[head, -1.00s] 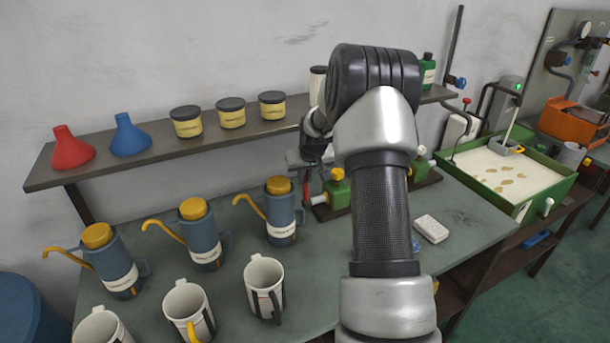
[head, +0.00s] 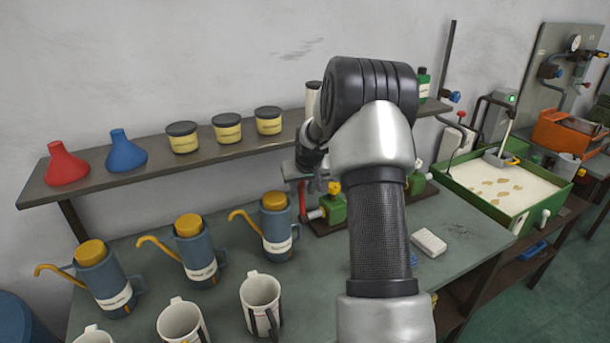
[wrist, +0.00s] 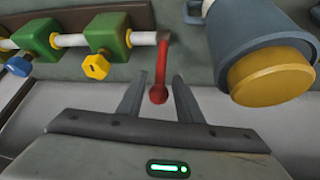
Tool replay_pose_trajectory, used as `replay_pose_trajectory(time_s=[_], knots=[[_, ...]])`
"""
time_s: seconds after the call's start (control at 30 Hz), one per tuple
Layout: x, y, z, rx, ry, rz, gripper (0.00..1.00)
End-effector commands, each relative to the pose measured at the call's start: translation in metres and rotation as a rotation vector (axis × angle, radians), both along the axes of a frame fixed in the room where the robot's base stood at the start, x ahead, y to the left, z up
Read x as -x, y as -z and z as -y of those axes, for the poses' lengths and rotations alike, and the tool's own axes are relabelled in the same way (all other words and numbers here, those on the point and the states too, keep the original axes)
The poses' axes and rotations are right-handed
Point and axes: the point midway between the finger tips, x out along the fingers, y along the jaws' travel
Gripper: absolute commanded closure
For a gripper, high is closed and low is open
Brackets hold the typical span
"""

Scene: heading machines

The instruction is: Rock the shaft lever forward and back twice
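The shaft lever (wrist: 160,68) is a red arm with a round red knob, fixed to the end of a pale shaft (wrist: 143,38) in the wrist view. The shaft runs through green blocks (wrist: 109,32); one carries a yellow knob (wrist: 96,66). My gripper (wrist: 156,84) is open, with one finger on each side of the lever near its knob. Gaps show on both sides. In the head view the red lever (head: 302,200) stands left of a green block (head: 333,210); my arm hides much of the shaft.
A blue can with a yellow lid (head: 275,222) stands close left of the lever; its lid (wrist: 270,78) looms beside my right finger in the wrist view. More cans and white mugs (head: 261,300) fill the bench's left. A shelf (head: 150,155) runs behind. A white block (head: 429,242) lies right.

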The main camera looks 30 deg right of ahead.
Motion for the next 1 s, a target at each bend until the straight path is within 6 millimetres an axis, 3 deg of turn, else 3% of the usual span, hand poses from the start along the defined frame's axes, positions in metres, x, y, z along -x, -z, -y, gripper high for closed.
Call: replay_pose_trajectory(time_s=[0.6, 0.8, 1.0], knots=[[0.064, -0.122, -0.016, 0.002, 0.001, 0.008, 0.68], [0.074, -0.140, -0.019, 0.002, 0.000, 0.006, 0.68], [0.076, -0.143, -0.019, 0.001, 0.001, 0.005, 0.68]])
